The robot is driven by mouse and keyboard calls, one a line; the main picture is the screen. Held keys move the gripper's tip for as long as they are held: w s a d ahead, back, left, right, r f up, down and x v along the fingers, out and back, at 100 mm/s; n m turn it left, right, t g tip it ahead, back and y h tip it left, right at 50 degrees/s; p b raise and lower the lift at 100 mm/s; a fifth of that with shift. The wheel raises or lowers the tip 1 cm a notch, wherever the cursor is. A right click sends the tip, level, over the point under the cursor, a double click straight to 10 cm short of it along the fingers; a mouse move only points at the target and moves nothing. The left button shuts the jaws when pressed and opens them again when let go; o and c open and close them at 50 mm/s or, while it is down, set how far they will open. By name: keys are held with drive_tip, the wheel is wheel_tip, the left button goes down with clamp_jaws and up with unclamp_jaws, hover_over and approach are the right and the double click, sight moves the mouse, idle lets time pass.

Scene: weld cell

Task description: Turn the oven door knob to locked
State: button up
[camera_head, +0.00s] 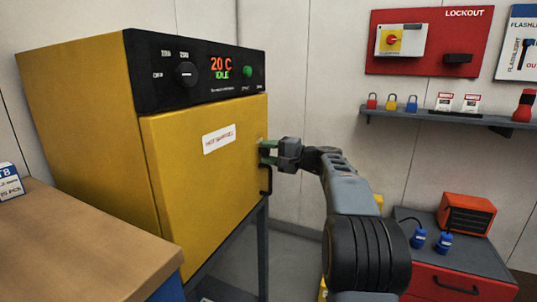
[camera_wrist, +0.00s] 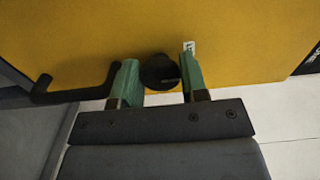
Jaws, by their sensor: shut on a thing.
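The yellow oven (camera_head: 85,120) has a shut front door (camera_head: 195,185) with a white hot-surface label. The black round door knob (camera_wrist: 158,72) shows in the wrist view, with a notch or mark on its lower right side. My gripper (camera_head: 267,152) is at the right edge of the door. In the wrist view its green fingers (camera_wrist: 157,78) stand on either side of the knob, shut on it. The knob is not clearly visible in the head view. A small white label (camera_wrist: 189,47) is partly hidden behind the right finger; I cannot read it.
A black door handle (camera_head: 267,181) is just below my gripper; it also shows left of the fingers in the wrist view (camera_wrist: 75,96). The panel reads 20 C, IDLE. A wooden bench (camera_head: 80,245) stands front left. A red cabinet (camera_head: 455,280) stands right, below a shelf (camera_head: 440,118).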

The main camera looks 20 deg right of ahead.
drive_tip(key=o, duration=0.9)
drive_tip(key=p+v, duration=0.3)
drive_tip(key=v, duration=1.1)
drive_tip(key=shift+a, duration=0.1)
